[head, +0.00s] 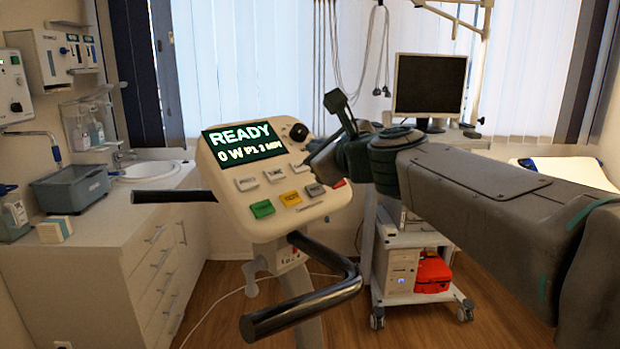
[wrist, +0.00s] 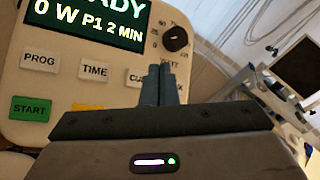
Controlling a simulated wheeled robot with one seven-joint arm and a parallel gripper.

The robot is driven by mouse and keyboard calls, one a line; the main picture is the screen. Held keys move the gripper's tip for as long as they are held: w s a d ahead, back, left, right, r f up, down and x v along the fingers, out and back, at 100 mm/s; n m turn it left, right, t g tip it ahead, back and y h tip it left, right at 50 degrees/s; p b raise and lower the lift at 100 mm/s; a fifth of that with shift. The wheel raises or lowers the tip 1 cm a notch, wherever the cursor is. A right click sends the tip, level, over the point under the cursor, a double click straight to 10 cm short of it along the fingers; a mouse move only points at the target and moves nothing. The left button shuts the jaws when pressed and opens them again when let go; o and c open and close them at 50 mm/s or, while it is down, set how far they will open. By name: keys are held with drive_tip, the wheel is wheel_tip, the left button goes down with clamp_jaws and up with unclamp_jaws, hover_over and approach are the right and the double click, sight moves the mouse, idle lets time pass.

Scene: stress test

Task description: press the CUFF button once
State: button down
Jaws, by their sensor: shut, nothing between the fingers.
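The cream console (head: 230,205) has a dark screen (head: 240,142) reading READY, 0 W, P1 and minutes; the wrist view reads 2 MIN. The CUFF button (head: 299,168) is a pale key at the right of the upper row, beside the TIME button (head: 274,175). In the wrist view the CUFF button (wrist: 134,80) shows only its left part, its label cut off by my fingers. My gripper (head: 309,158) is shut and empty, its fingertips (wrist: 160,68) in front of that button. Whether they touch it I cannot tell.
The PROG button (head: 246,184) is left of TIME. A green START button (head: 262,209), a yellow button (head: 290,199), a grey and a red one form the lower row. A black knob (head: 298,132) is above CUFF. Dark handlebars (head: 330,290) stick out below the console.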

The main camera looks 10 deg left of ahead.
sight(299, 160)
drive_tip(key=shift+w+a+f+b, duration=0.25)
drive_tip(key=shift+a+f+b, duration=0.1)
drive_tip(key=shift+f, duration=0.2)
drive_tip(key=shift+w+a+f+b, duration=0.25)
drive_tip(key=shift+a+f+b, duration=0.1)
drive_tip(key=shift+f, duration=0.2)
drive_tip(key=shift+f, duration=0.1)
idle(1.2)
drive_tip(key=shift+w+a+f, duration=0.1)
drive_tip(key=shift+a+f, duration=0.1)
drive_tip(key=shift+w+a+f+b, duration=0.1)
drive_tip(key=shift+a+f+b, duration=0.1)
drive_tip(key=shift+f+b, duration=0.25)
idle(0.6)
drive_tip(key=shift+r, duration=0.25)
drive_tip(key=shift+s+d+r+p, duration=0.25)
drive_tip(key=shift+d+r+p, duration=0.15)
drive_tip(key=shift+r, duration=0.1)
